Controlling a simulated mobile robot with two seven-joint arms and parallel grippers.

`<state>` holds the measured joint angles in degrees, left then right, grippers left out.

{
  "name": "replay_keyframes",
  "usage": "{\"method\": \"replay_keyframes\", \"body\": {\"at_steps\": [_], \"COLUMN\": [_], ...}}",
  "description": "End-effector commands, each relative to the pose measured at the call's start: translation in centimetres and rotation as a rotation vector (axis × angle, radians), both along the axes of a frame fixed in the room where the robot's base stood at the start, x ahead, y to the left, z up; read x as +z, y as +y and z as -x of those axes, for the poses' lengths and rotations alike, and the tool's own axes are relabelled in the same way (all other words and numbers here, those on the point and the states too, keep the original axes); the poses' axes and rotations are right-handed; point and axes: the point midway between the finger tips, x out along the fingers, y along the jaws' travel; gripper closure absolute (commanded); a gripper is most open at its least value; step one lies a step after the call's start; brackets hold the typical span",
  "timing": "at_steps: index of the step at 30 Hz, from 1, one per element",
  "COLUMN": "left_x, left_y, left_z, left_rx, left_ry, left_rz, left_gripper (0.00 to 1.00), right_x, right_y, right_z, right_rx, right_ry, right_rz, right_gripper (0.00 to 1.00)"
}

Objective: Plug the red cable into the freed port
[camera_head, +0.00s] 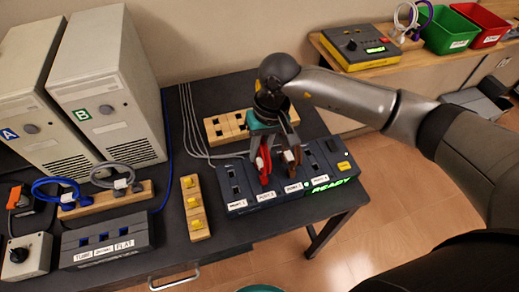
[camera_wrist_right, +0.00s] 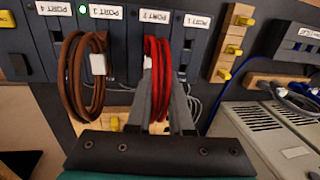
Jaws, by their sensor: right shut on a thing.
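The port panel (camera_head: 235,203) stands on the dark table, with labels for ports 1 to 4 and a green READY display (camera_head: 333,183). The coiled red cable (camera_head: 263,162) is at port 2; it also shows in the wrist view (camera_wrist_right: 158,85). My right gripper (camera_head: 268,155) is shut on the red cable, its fingers (camera_wrist_right: 166,75) reaching down to the panel at port 2. They hide the plug end, so I cannot tell how deep it sits. A brown cable (camera_wrist_right: 86,85) hangs at port 3 beside it, with a white tag. My left gripper is not in view.
A wooden block with yellow pegs (camera_head: 194,208) stands left of the panel. A wooden socket block (camera_head: 227,127) lies behind it. Farther left are a grey box (camera_head: 106,246), blue and grey cables on a wooden rack (camera_head: 110,200), and two computer towers (camera_head: 110,90).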

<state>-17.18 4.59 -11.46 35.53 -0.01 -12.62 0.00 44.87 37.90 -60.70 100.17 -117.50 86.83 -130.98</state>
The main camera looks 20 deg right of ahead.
Motion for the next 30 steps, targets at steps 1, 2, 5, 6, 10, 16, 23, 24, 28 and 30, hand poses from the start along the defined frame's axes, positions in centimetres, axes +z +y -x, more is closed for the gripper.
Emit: {"method": "replay_keyframes", "body": {"at_steps": [1,2,5,6,10,16,23,24,28,30], "left_x": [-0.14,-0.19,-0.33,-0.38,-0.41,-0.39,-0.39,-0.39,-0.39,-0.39], "left_y": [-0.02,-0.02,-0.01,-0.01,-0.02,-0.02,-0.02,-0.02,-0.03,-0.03], "left_z": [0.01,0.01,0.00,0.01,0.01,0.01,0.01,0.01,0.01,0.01], "left_rx": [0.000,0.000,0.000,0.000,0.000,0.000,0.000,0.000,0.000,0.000], "left_ry": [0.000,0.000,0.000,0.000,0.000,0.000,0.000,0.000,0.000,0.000], "left_rz": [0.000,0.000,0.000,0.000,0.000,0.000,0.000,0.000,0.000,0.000], "left_gripper": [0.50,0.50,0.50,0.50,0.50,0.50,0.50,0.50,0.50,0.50], "right_x": [-0.07,-0.09,-0.17,-0.19,-0.19,-0.17,-0.18,-0.18,-0.19,-0.20], "right_y": [-0.02,-0.01,-0.02,-0.03,-0.03,-0.03,-0.03,-0.03,-0.03,-0.03], "right_z": [-0.02,-0.02,-0.02,-0.02,-0.01,-0.01,-0.01,0.00,0.00,0.00], "right_rx": [0.000,0.000,0.000,0.000,0.000,0.000,0.000,0.000,0.000,0.000], "right_ry": [-0.001,-0.001,-0.001,-0.001,-0.001,0.000,0.000,0.000,0.000,0.000], "right_rz": [0.000,0.000,0.000,0.000,0.000,0.000,0.000,0.000,0.000,0.000], "right_gripper": [1.00,1.00,1.00,1.00,1.00,1.00,0.67,0.63,0.48,0.46]}}
